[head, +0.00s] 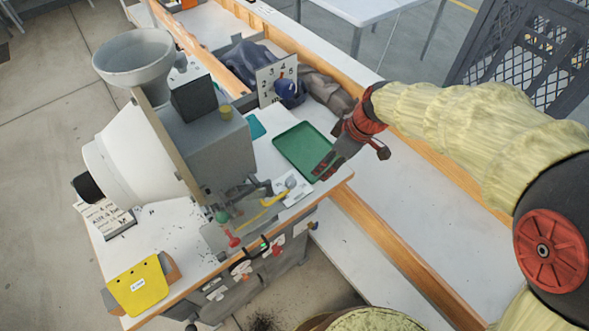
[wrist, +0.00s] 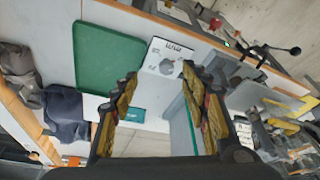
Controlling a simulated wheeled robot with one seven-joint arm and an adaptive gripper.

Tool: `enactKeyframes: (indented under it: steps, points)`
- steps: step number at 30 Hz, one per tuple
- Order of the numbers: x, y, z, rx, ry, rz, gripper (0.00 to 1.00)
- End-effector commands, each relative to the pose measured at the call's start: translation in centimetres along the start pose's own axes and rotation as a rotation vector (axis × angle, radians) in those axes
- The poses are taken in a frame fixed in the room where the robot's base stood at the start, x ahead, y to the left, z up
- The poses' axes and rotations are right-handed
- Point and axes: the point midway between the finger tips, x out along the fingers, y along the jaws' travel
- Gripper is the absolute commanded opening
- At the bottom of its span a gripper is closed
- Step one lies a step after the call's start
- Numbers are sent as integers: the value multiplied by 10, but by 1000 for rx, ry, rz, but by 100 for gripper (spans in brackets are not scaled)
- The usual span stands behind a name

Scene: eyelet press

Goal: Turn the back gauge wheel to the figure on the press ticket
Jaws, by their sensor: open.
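A white plate (head: 294,188) with a small grey round knob lies beside the green tray at the press's right side; it may be the back gauge wheel. In the wrist view this plate (wrist: 157,50) shows dark marks along one edge and the grey knob (wrist: 166,66). My gripper (head: 325,168) is over the tray's right edge, apart from the knob. In the wrist view my gripper (wrist: 158,82) is open with nothing between the fingers. A white card with printed lines (head: 104,214) lies at the bench's left; it may be the press ticket, and its text is unreadable.
The grey press (head: 205,150) with its funnel fills the bench's middle. The green tray (head: 300,148) is empty. A white board with figures (head: 268,84) stands behind, near dark cloth. A yellow lever (head: 272,199) is near the plate.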

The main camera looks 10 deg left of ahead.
Motion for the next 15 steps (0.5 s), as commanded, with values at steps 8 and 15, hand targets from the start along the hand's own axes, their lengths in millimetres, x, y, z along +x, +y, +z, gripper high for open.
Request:
enactKeyframes:
  steps: [8, 15]
  points:
    - [77, 0, -40, -297, 32, -112, 46]
    - [105, -4, -43, -339, 38, -125, 46]
